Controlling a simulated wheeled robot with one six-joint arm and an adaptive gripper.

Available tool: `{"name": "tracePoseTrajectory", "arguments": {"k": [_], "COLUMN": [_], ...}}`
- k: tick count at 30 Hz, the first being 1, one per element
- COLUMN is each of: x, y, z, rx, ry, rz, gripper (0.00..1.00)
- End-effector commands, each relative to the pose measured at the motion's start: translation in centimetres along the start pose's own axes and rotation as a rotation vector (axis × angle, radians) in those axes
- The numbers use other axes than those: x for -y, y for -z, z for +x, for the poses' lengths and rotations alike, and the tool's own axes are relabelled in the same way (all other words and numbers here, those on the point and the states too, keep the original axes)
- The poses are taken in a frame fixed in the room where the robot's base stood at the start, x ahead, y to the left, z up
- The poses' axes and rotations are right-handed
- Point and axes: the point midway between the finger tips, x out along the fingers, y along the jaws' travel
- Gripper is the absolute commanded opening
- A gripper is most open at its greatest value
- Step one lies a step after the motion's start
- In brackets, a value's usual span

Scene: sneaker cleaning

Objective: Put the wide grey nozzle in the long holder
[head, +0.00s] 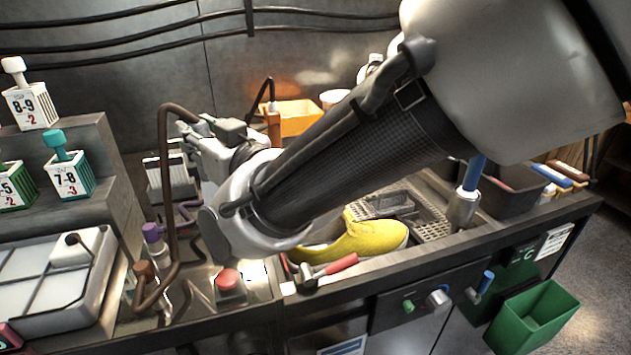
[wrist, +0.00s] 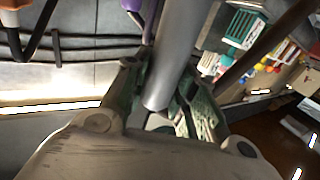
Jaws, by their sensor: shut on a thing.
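My gripper (wrist: 160,88) is shut on a smooth grey cylinder, which looks like the wide grey nozzle (wrist: 176,48); it runs up out of the wrist view between the two fingers. In the head view my gripper (head: 208,138) is at the left of the bench, beyond my wrist and partly covered by it. The nozzle cannot be made out clearly there. I cannot tell which thing is the long holder; a metal cup (head: 463,208) with a blue-handled tool stands at the bench's right front.
A yellow sneaker (head: 362,238) lies in the sink area below my arm. A red-handled tool (head: 328,272) and a red button (head: 229,281) are at the front edge. A brown hose (head: 165,170) rises left of my gripper. A green bin (head: 530,318) hangs at right.

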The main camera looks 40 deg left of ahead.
Motion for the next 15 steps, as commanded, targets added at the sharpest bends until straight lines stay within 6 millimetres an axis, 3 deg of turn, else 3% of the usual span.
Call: {"name": "tracePoseTrajectory", "arguments": {"k": [3,11,15], "x": [0.0,-0.1,-0.1], "y": [-2.5,-5.0,-7.2], "z": [0.0,0.0,0.0], "rx": [0.0,-0.002,0.0], "ry": [0.0,0.0,0.0], "rz": [-0.002,-0.002,-0.002], "gripper": [0.0,0.0,0.0]}}
